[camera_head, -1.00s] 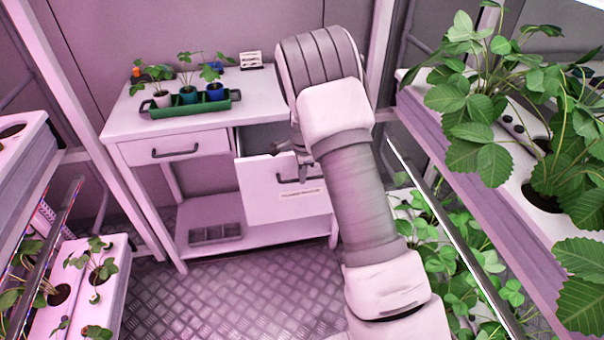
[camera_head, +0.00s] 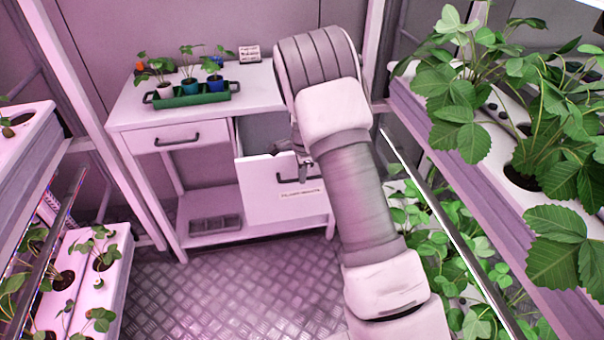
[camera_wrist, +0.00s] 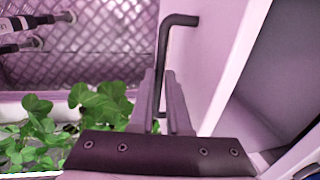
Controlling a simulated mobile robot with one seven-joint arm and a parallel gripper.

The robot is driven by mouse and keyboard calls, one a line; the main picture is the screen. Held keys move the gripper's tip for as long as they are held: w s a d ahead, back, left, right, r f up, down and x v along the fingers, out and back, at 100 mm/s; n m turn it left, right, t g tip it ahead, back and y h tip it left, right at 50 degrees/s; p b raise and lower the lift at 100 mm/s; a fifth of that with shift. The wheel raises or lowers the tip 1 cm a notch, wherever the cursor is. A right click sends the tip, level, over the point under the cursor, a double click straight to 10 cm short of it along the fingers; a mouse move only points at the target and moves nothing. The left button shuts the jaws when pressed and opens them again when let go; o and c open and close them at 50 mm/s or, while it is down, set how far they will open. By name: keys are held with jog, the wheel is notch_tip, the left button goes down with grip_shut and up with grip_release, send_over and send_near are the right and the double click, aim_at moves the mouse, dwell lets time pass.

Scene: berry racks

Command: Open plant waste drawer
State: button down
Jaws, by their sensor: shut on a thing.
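The plant waste drawer (camera_head: 262,195) is the deep lower right drawer of the white desk, with a small label on its front. It stands pulled out, and a gap shows its dark inside. In the wrist view its front panel (camera_wrist: 212,60) and open inside show at the right. My gripper (camera_head: 303,168) is at the drawer front, partly hidden by my arm. In the wrist view my gripper (camera_wrist: 165,95) is shut on the dark bar handle (camera_wrist: 163,55), which runs between its fingers.
A green tray (camera_head: 190,98) with potted seedlings stands on the desk (camera_head: 125,108). The small left drawer (camera_head: 165,141) is shut. A plant rack (camera_head: 480,170) is close on the right, another (camera_head: 100,290) on the left. The floor (camera_head: 230,285) before the desk is clear.

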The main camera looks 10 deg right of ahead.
jog(key=c, duration=0.9)
grip_release()
jog(key=s+r, duration=0.1)
jog(key=r, duration=0.4)
jog(key=s+r+p, duration=0.1)
jog(key=r, duration=0.5)
jog(key=s+r+p, duration=0.1)
jog(key=r, duration=0.5)
jog(key=shift+s+r, duration=0.1)
